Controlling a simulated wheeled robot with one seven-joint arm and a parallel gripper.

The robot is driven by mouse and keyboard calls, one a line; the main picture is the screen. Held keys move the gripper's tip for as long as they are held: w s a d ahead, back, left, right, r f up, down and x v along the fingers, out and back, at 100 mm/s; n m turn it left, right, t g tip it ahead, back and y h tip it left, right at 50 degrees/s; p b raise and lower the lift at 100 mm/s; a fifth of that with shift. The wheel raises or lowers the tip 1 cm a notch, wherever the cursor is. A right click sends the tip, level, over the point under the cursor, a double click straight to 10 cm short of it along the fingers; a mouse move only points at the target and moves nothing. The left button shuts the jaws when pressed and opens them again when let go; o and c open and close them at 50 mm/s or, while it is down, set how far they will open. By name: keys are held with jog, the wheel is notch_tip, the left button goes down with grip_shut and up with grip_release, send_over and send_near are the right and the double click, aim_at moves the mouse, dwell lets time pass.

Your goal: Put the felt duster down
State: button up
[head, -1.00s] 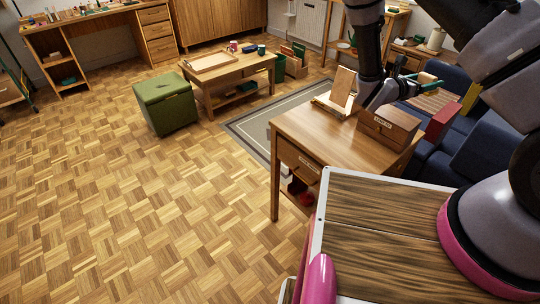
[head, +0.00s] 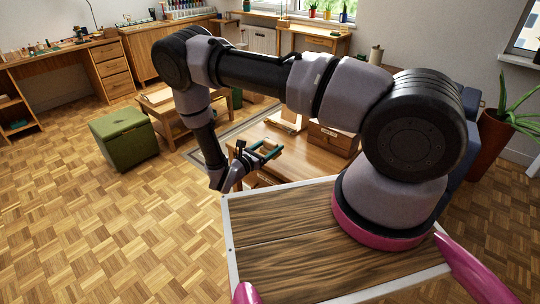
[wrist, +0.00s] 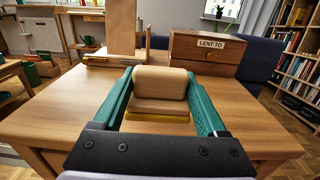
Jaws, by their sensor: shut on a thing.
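My gripper (wrist: 160,100) has its green fingers closed on the sides of the felt duster (wrist: 159,84), a rounded pale wooden block with a yellow layer along its lower edge. In the wrist view the duster is level, over the near part of the wooden table (wrist: 245,118). Whether it touches the tabletop is hard to tell. In the head view my gripper (head: 266,151) is at the near left part of the table (head: 314,160), and the duster is small and partly hidden between the fingers.
A wooden box labelled "LENT TO" (wrist: 204,57) and an upright wooden board on a stand (wrist: 122,27) stand at the back of the table. Bare tabletop lies on both sides of my gripper. A green stool (head: 122,140) and low table (head: 170,122) stand left.

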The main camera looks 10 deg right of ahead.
jog(key=shift+d+f, duration=0.1)
jog(key=shift+f, duration=1.75)
jog(key=shift+f, duration=0.2)
jog(key=o, duration=1.3)
jog(key=shift+o, duration=0.2)
jog(key=shift+r, duration=0.1)
